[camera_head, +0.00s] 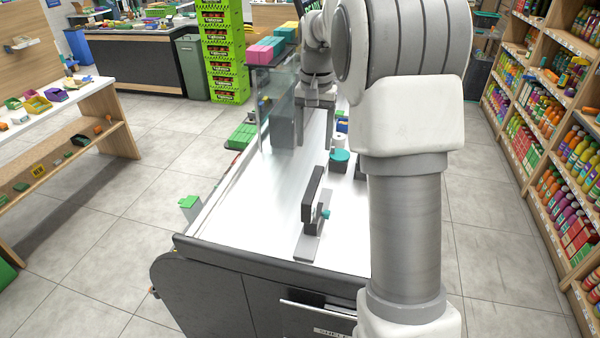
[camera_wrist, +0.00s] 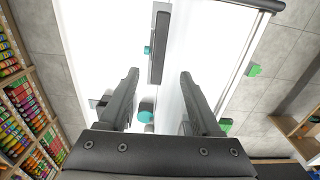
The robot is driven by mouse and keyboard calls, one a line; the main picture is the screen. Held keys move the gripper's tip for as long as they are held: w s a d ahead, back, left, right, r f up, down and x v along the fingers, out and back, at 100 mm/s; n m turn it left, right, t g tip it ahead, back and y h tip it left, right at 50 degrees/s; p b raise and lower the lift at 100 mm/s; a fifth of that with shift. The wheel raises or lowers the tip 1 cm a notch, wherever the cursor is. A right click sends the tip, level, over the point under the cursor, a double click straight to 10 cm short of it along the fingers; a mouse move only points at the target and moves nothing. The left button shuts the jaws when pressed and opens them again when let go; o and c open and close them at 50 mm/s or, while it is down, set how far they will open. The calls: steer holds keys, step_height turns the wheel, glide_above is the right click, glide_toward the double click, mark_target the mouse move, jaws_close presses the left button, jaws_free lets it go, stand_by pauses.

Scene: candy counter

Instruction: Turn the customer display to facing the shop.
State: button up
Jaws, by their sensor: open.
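The customer display (camera_head: 313,195) is a thin dark upright panel on a flat grey base (camera_head: 308,246), near the front end of the white counter. A small teal knob (camera_head: 326,213) sticks out on its right side. In the wrist view the display (camera_wrist: 160,48) shows edge-on from above, with the teal knob (camera_wrist: 147,50) on its left. My gripper (camera_head: 315,143) is open and empty, above the counter and behind the display in the head view. In the wrist view my gripper (camera_wrist: 159,74) has its fingertips apart, either side of the line of the display; no contact is visible.
A teal-topped round item (camera_head: 339,157) stands on the counter (camera_head: 240,210) behind the display, beside a white roll (camera_head: 340,140). A glass screen (camera_head: 278,100) rises at the counter's left rear. Bottle shelves (camera_head: 560,130) line the right. The counter left of the display is clear.

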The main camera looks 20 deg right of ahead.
mark_target(313, 192)
steer(key=f, duration=0.6)
steer(key=f+p, duration=0.1)
steer(key=f, duration=0.5)
steer(key=w+f, duration=0.1)
steer(key=f, duration=0.5)
steer(key=shift+d+p, duration=0.3)
steer(key=shift+p, duration=0.05)
jaws_close()
stand_by(0.6)
